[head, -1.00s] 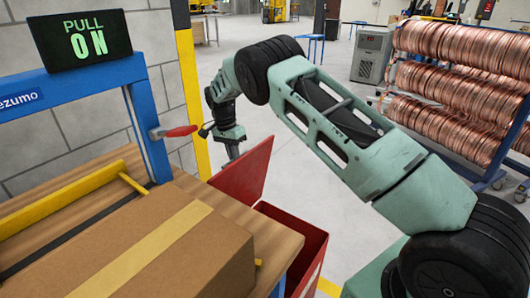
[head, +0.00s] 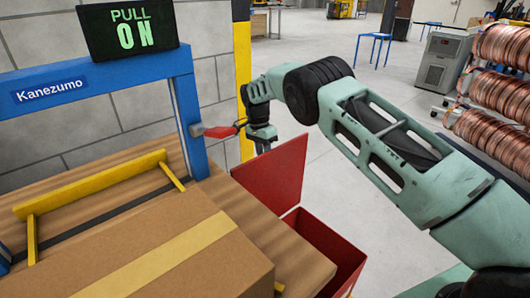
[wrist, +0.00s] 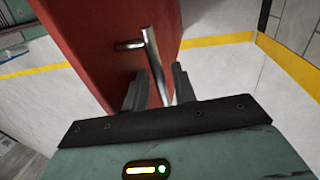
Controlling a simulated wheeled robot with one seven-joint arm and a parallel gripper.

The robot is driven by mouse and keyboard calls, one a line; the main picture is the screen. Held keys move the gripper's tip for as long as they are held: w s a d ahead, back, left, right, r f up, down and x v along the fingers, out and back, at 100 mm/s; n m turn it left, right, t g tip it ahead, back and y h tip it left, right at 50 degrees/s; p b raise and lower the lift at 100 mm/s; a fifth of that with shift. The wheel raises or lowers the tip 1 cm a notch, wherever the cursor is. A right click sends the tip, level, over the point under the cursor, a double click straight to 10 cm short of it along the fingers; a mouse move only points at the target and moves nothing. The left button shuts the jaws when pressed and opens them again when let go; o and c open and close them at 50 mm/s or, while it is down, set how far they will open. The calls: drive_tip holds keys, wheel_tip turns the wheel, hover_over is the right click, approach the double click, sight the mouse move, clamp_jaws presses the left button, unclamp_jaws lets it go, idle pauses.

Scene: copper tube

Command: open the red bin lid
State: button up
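The red bin (head: 335,250) stands on the floor beside the wooden bench. Its red lid (head: 280,172) is raised, standing steeply tilted above the bin, with a gap between lid and rim. My gripper (head: 264,147) is behind the lid's upper left edge, its fingertips partly hidden in the head view. In the wrist view the lid (wrist: 95,40) fills the upper left and carries a metal bar handle (wrist: 152,55). The two fingers of my gripper (wrist: 158,85) are apart, with the end of the handle between them; I see no clear grip on it.
A cardboard box (head: 170,250) lies on the bench (head: 245,215) at the left, near a blue frame (head: 187,110) with a red-handled lever (head: 220,131) close to my gripper. Copper coils (head: 495,95) stand at the right. Floor beyond the bin is clear.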

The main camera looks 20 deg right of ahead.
drive_tip(key=shift+w+r, duration=0.15)
drive_tip(key=shift+r, duration=0.05)
drive_tip(key=shift+w+r, duration=0.1)
drive_tip(key=shift+r, duration=0.35)
drive_tip(key=v, duration=1.1)
